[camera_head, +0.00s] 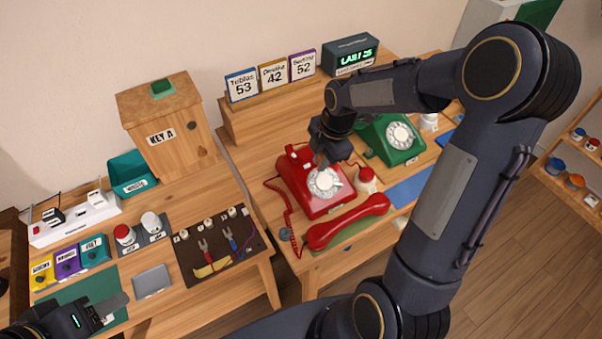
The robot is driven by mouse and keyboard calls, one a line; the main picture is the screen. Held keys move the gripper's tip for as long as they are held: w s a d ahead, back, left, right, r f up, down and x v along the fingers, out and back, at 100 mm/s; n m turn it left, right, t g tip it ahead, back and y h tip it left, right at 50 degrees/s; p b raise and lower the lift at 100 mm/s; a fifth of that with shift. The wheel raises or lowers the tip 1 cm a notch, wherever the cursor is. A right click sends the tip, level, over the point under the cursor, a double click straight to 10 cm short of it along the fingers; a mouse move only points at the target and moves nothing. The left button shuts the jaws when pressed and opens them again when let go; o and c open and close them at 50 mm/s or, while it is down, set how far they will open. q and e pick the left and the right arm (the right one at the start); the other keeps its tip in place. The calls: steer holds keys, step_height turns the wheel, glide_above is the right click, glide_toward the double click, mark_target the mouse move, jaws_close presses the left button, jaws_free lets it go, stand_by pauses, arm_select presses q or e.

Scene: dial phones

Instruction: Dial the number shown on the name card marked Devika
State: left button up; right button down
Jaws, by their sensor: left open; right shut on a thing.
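Three name cards stand on a wooden shelf block. The middle one, the Devika card (272,75), shows 42. The red phone (308,202) sits on the right table with its round white dial (325,182) facing up. Its red handset (347,221) lies off the phone in front of it. My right gripper (321,162) is shut at the upper edge of the red phone's dial; the arm partly hides the contact. My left gripper (112,309) is open and empty at the lower left, over the left table's green mat.
A green phone (393,138) stands right of the red one. A display box (350,54) with green text sits behind them. A red-topped jar (366,180) is beside the red phone. The left table holds a KEY A box (168,125), a teal bin (131,173) and a tool board (222,262).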

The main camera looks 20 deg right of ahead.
steer(key=shift+w+d+f, duration=0.15)
steer(key=shift+w+d, duration=0.05)
steer(key=shift+d, duration=0.05)
steer(key=shift+w+a+f+b, duration=0.1)
steer(key=shift+w+f+b, duration=0.2)
steer(key=shift+f+b, duration=0.4)
steer(key=shift+w+f+b, duration=0.35)
steer(key=shift+f+b, duration=0.05)
steer(key=shift+f, duration=0.3)
steer(key=shift+w+f+b, duration=0.3)
steer(key=shift+f+b, duration=0.05)
steer(key=shift+f, duration=0.35)
steer(key=shift+f, duration=0.15)
steer(key=shift+w+f+b, duration=0.15)
steer(key=shift+f+b, duration=0.05)
steer(key=shift+b, duration=0.15)
steer(key=shift+w+f+b, duration=0.2)
steer(key=shift+f+b, duration=0.2)
steer(key=shift+f, duration=0.05)
